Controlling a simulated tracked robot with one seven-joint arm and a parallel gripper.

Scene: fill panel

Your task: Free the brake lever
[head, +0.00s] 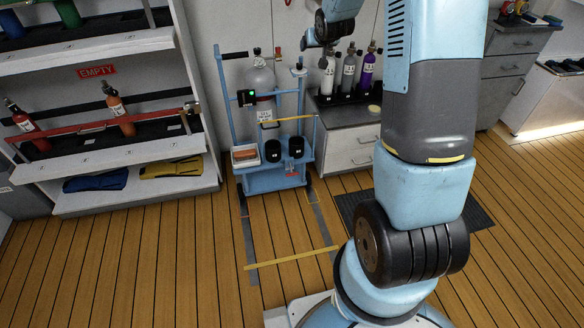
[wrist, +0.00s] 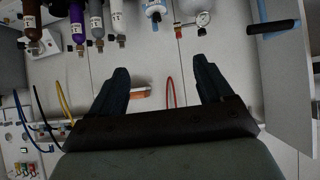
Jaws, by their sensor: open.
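The blue trolley (head: 270,181) stands on the wood floor in the head view. It carries a tall grey cylinder (head: 261,80), two black cups and a white box. I cannot make out the brake lever for sure; a small reddish part (head: 291,170) shows low at the trolley's right front. My gripper (wrist: 163,72) is open and empty in the wrist view, its two dark fingers spread apart. In the head view my arm's end is high, to the right of the trolley's cylinder, and its fingers are hard to see.
Several small cylinders (head: 349,73) stand on a grey counter right of the trolley. A white shelf (head: 130,150) with cylinders is at the left. A red hose (wrist: 170,88) and a gauge (wrist: 203,19) show in the wrist view. Floor before the trolley is clear, with yellow tape (head: 291,258).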

